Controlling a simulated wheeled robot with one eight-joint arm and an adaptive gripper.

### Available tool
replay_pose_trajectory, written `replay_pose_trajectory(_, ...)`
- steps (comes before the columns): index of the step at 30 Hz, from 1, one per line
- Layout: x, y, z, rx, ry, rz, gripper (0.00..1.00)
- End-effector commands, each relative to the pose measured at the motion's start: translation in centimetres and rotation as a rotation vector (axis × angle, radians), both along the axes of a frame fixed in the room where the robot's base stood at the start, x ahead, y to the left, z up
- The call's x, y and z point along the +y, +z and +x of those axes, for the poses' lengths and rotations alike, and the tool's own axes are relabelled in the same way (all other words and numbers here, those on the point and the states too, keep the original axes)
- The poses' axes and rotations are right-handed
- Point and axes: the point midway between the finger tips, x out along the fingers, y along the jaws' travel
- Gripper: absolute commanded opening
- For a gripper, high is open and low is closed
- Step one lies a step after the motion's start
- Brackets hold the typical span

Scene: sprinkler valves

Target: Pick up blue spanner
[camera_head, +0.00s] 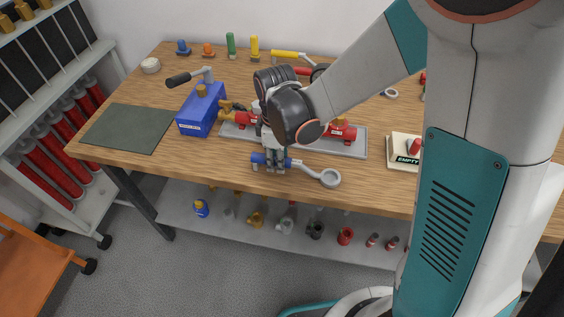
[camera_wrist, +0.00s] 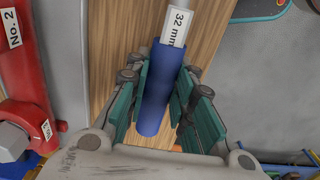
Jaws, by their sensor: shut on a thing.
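The blue spanner (camera_head: 262,160) has a blue grip and a grey shaft with a ring-shaped head (camera_head: 330,178) at its right end. In the head view it lies along the front edge of the wooden table, though I cannot tell whether it touches the top. My gripper (camera_head: 275,168) points down and is shut around its handle. In the wrist view the blue grip (camera_wrist: 160,95) runs between the teal finger pads of my gripper (camera_wrist: 166,110). A white label reading "32 mm" (camera_wrist: 178,26) sits above the grip. The ring head is outside the wrist view.
Behind my gripper, red valve fittings (camera_head: 342,131) stand on a grey plate (camera_head: 350,146). A blue box (camera_head: 202,112) with a lever stands to the left, beside a dark mat (camera_head: 128,128). A tray labelled EMPTY (camera_head: 402,164) is at right. A shelf (camera_head: 262,238) with fittings lies below.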

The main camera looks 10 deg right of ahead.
Motion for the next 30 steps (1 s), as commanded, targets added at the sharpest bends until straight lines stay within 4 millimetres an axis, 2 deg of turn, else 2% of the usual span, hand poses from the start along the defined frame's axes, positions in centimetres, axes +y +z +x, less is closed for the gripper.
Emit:
replay_pose_trajectory(8,0.0,0.8,0.0,0.000,0.000,0.000,0.00)
replay_pose_trajectory(14,0.0,3.1,0.0,0.000,0.000,0.000,0.00)
replay_pose_trajectory(20,0.0,7.1,0.0,0.000,0.000,0.000,0.00)
replay_pose_trajectory(30,0.0,14.8,0.0,0.000,0.000,0.000,0.00)
